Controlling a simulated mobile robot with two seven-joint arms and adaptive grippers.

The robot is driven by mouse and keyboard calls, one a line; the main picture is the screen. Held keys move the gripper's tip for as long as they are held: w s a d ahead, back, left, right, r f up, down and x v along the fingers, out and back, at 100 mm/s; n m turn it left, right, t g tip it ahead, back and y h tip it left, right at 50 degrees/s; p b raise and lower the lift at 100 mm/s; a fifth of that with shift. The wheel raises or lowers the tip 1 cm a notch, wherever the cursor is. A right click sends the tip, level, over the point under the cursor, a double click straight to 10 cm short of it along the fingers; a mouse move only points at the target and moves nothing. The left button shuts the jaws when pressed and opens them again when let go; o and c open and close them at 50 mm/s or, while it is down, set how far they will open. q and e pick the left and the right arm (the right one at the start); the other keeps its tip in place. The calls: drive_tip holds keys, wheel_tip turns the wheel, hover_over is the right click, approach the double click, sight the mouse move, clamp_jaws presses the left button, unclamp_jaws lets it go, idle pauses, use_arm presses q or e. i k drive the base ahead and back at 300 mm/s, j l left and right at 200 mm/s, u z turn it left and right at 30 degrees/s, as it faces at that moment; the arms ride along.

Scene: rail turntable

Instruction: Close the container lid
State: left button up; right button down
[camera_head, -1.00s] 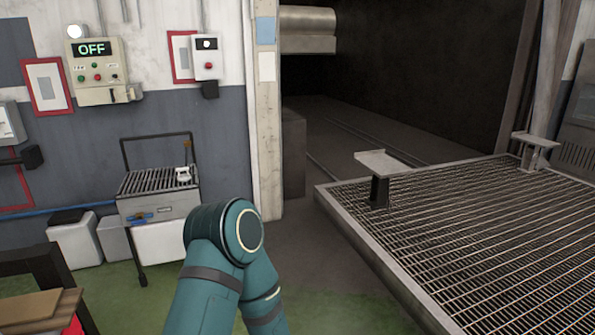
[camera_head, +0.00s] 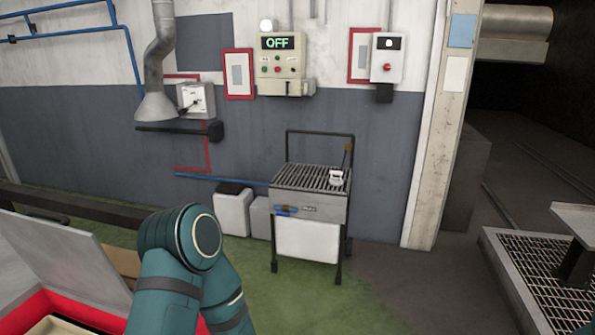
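A container with a red rim (camera_head: 110,318) shows at the lower left, cut off by the picture's edge. Its grey flat lid (camera_head: 65,262) stands open, raised and tilted above the rim. Part of the pale inside shows at the bottom edge. A teal bent arm of mine rises from the bottom just right of the container and covers part of its right side. Neither gripper is in view, so I cannot see what they hold or touch.
A grill-topped cart (camera_head: 310,212) stands by the wall, with white bins (camera_head: 233,210) beside it. A control box reading OFF (camera_head: 282,66) hangs above. A metal grating (camera_head: 545,275) lies at right. Green floor (camera_head: 300,300) is clear between my arm and the cart.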

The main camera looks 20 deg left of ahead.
sight(74, 259)
drive_tip(key=i+u, duration=0.3)
drive_tip(key=u, duration=0.15)
drive_tip(key=i+l+u, duration=0.1)
drive_tip(key=i+u, duration=0.2)
drive_tip(key=u, duration=0.15)
drive_tip(key=i+l+u, duration=0.2)
drive_tip(key=u, duration=0.3)
drive_tip(key=i+l+u, duration=0.25)
drive_tip(key=u, duration=0.2)
drive_tip(key=i+l+u, duration=0.15)
drive_tip(key=l+u, duration=0.3)
drive_tip(key=i+l+u, duration=0.15)
drive_tip(key=l+u, duration=0.2)
drive_tip(key=i+l+u, duration=0.15)
drive_tip(key=u, duration=0.15)
drive_tip(key=l+u, duration=0.35)
drive_tip(key=i+l+u, duration=0.1)
drive_tip(key=l+u, duration=0.25)
drive_tip(key=l, duration=0.1)
